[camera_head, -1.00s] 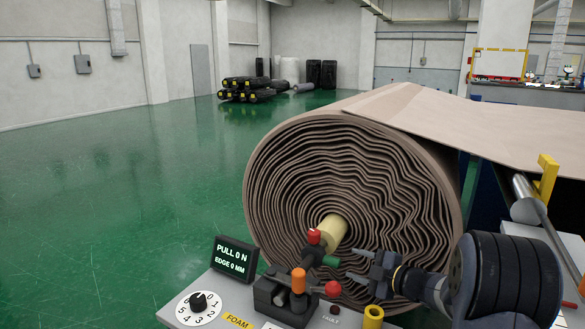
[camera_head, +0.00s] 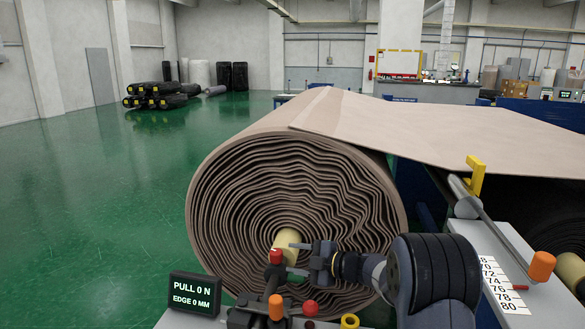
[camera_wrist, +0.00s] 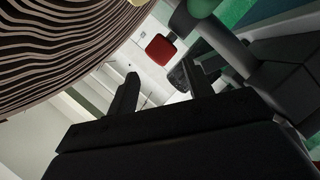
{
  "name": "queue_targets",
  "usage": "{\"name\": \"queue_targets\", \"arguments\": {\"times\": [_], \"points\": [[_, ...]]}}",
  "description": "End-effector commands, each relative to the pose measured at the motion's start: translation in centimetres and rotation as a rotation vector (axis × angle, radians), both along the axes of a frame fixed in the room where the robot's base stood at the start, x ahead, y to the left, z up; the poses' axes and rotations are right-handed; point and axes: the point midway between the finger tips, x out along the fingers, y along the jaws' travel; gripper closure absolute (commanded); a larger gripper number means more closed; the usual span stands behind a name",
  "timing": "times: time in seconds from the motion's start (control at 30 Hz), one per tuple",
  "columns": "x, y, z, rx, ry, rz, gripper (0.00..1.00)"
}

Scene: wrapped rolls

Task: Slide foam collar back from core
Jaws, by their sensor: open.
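The large brown wrapped roll (camera_head: 225,205) shows its spiral end face in the head view. A pale yellow cylinder (camera_head: 287,241) sticks out at its centre; I cannot tell core from foam collar on it. My gripper (camera_head: 293,258) is open and empty, its fingers pointing left. In the picture, the upper fingertip overlaps the cylinder's right edge; contact cannot be told. In the wrist view, my gripper (camera_wrist: 158,86) is open, with a red block (camera_wrist: 160,49) beyond the fingertips and a sliver of pale yellow at the top edge.
A red-capped fixture (camera_head: 276,257), an orange knob (camera_head: 276,306) and a red knob (camera_head: 310,307) stand close under my gripper. A display (camera_head: 195,293) reads PULL 0 N, EDGE 0 MM. A yellow ring (camera_head: 349,321) is at the bottom. Green floor (camera_head: 90,220) is clear at left.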

Motion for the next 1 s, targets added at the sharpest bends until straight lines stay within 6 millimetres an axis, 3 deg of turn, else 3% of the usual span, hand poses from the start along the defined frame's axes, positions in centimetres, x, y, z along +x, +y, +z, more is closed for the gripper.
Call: {"name": "queue_targets", "arguments": {"times": [0.2, 0.43, 0.63, 1.0], "points": [[0.0, -0.1, -4.2, 0.002, 0.007, -0.003, 0.51], [0.0, -0.1, -7.5, 0.001, 0.004, -0.003, 0.51], [0.0, -0.1, -8.7, 0.0, 0.001, -0.002, 0.51], [0.1, -0.2, -8.7, 0.001, 0.0, -0.003, 0.51]]}}
